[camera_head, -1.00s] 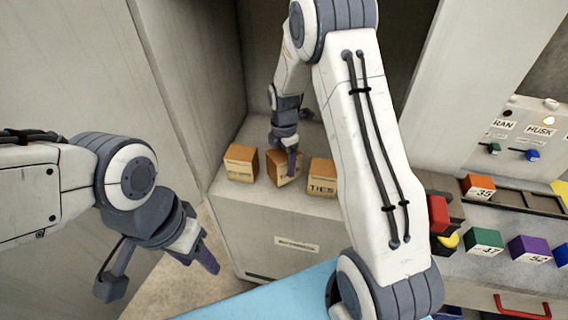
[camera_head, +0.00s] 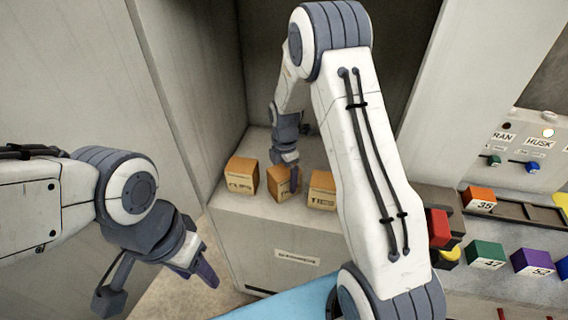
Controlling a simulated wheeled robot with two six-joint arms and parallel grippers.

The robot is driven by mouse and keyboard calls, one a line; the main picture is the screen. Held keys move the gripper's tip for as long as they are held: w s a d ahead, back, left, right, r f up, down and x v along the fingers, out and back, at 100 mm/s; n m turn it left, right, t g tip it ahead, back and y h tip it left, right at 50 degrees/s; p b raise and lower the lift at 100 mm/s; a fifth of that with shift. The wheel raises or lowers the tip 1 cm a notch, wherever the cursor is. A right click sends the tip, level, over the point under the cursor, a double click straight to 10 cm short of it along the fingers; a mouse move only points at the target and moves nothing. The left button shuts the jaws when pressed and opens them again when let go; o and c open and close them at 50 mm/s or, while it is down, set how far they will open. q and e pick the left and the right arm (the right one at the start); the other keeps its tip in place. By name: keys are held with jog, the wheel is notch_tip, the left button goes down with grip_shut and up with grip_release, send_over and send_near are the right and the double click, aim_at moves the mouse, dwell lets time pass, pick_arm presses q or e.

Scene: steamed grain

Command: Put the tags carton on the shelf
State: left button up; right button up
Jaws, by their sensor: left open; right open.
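Three brown cartons stand in a row on a pale ledge (camera_head: 232,206) inside a tall grey recess. The left carton (camera_head: 241,178) has a label too small to read. The middle carton (camera_head: 278,182) is partly hidden by my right gripper, and its label begins with T; I cannot tell whether it is the tags carton. The right carton (camera_head: 321,190) also has a label that begins with T. My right gripper (camera_head: 290,168) is open, pointing down at the middle carton; I cannot tell whether it touches. My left gripper (camera_head: 197,266) is open and empty, low at the left.
A counter at the right holds an orange block (camera_head: 479,198), a red block (camera_head: 438,228), a green block (camera_head: 486,254) and a purple block (camera_head: 531,262). A wall panel (camera_head: 520,146) has labelled sliders. A blue surface (camera_head: 285,302) lies in front of the ledge.

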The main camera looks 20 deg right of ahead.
notch_tip(320, 180, up, 11)
jog(key=shift+r+b, duration=0.15)
jog(key=shift+b, duration=0.65)
jog(key=s+a+r+m, duration=0.5)
jog(key=s+a+m, duration=0.1)
jog(key=s+a, duration=0.7)
jog(key=s+a+m+y, duration=0.1)
jog(key=s+a+m, duration=0.2)
jog(key=s+m, duration=0.4)
jog(key=s, duration=0.9)
jog(key=shift+r, duration=0.2)
jog(key=shift+w, duration=0.1)
